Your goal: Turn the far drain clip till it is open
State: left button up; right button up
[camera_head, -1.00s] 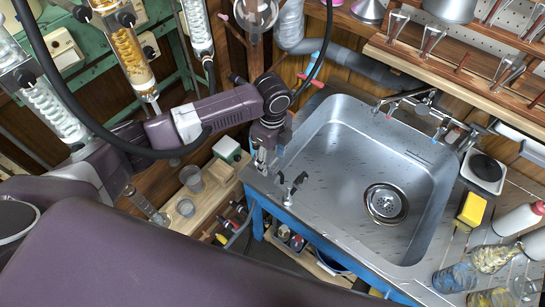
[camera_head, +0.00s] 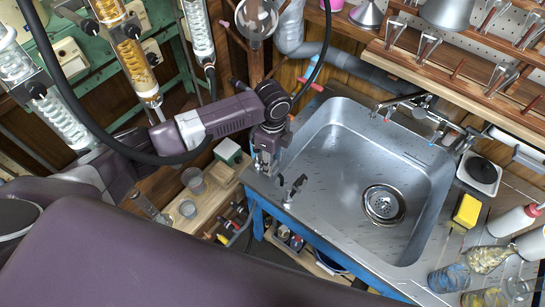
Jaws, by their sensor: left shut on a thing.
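My left gripper (camera_head: 265,163) points down at the left corner of the steel sink (camera_head: 330,215). It is shut on a small part there, which I take to be the far drain clip; fingers and wrist hide nearly all of it, so its turn cannot be read. A small black two-pronged fitting (camera_head: 292,188) stands on the sink's rim, just right of and nearer than the gripper, apart from it. My right gripper is not in view.
A wooden shelf with beakers (camera_head: 193,180) lies left of the gripper. Glass columns (camera_head: 132,52) on a green frame stand at upper left. A black hose (camera_head: 75,110) passes in front of my arm. Taps (camera_head: 420,108) and a yellow sponge (camera_head: 467,210) are right.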

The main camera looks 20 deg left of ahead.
pick_arm(q)
jog(key=n+p, duration=0.5)
jog(key=shift+r+n+p, duration=0.3)
jog(key=shift+p, duration=0.05)
jog(key=n+p, duration=0.2)
jog(key=shift+n, duration=0.4)
jog(key=n+p, duration=0.3)
jog(key=n, duration=0.1)
jog(key=shift+w+f+n+p, duration=0.15)
jog(key=shift+n+p, duration=1.05)
jog(key=shift+n, duration=0.8)
